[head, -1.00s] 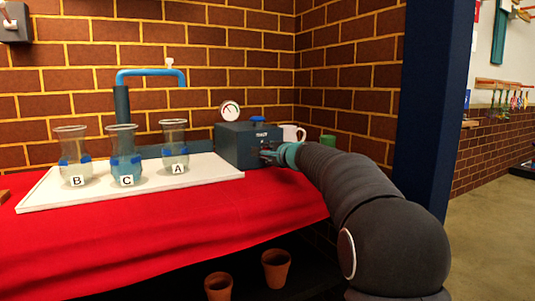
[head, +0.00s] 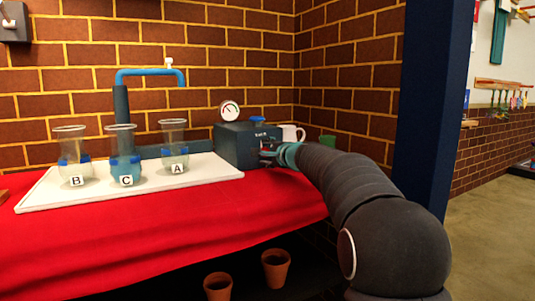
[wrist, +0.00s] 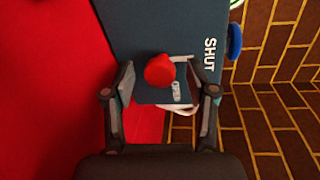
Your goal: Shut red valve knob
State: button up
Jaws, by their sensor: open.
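The red valve knob (wrist: 160,70) is a round red cap on the front of a dark blue-grey box (head: 232,147). It shows clearly in the wrist view, and the word SHUT is printed on the box (wrist: 165,25) to its right. My gripper (wrist: 163,90) is open, with one finger to the left of the knob and one to the right. Gaps show between the fingers and the knob, and I see no contact. In the head view my gripper (head: 270,153) is at the box's front right side, and it largely hides the knob there.
A blue knob (head: 257,119) and a round gauge (head: 230,110) are on top of the box. Vases B (head: 75,163), C (head: 123,162) and A (head: 173,155) stand on a white tray (head: 60,202) to the left. Brick walls close the corner.

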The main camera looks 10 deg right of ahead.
jog(key=v, duration=1.2)
